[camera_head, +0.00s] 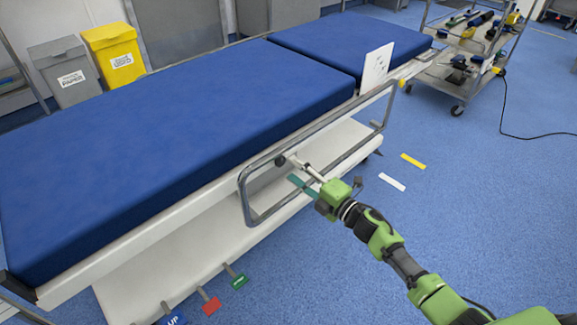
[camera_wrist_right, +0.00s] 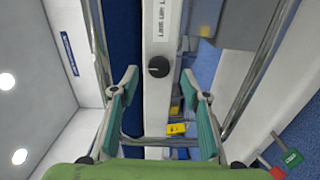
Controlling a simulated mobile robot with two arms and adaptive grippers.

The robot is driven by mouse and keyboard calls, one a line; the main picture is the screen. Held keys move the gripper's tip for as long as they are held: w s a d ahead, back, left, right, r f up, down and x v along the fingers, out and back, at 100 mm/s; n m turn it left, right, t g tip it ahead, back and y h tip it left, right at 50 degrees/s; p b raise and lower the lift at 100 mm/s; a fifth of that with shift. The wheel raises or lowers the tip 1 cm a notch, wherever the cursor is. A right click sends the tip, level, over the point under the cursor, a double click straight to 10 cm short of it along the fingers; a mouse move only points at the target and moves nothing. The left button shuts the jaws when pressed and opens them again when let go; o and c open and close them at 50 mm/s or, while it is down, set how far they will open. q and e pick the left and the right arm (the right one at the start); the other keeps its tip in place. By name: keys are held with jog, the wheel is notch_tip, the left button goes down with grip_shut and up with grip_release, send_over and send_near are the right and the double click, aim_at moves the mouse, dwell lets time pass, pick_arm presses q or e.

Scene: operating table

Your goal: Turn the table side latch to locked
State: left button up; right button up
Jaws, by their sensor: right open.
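The side latch is a round black knob (camera_head: 281,160) on the white side of the operating table (camera_head: 130,245), behind the rail. In the right wrist view the knob (camera_wrist_right: 158,67) has a light mark and sits between the fingertips in the picture. My right gripper (camera_head: 296,174) is at the side rail, its fingers spread and pointing at the table side. The right wrist view shows its two teal-padded fingers (camera_wrist_right: 160,76) apart with nothing held; no contact with the knob shows. My left gripper is in neither view.
A grey metal side rail (camera_head: 245,200) loops around the right gripper's reach. Blue, red and green tagged pedals (camera_head: 210,304) stick out below the table. A tool cart (camera_head: 465,75) stands at the back right. The blue floor right of the table is open.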

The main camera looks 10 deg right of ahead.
jog(key=v, duration=0.8)
jog(key=shift+s, duration=0.1)
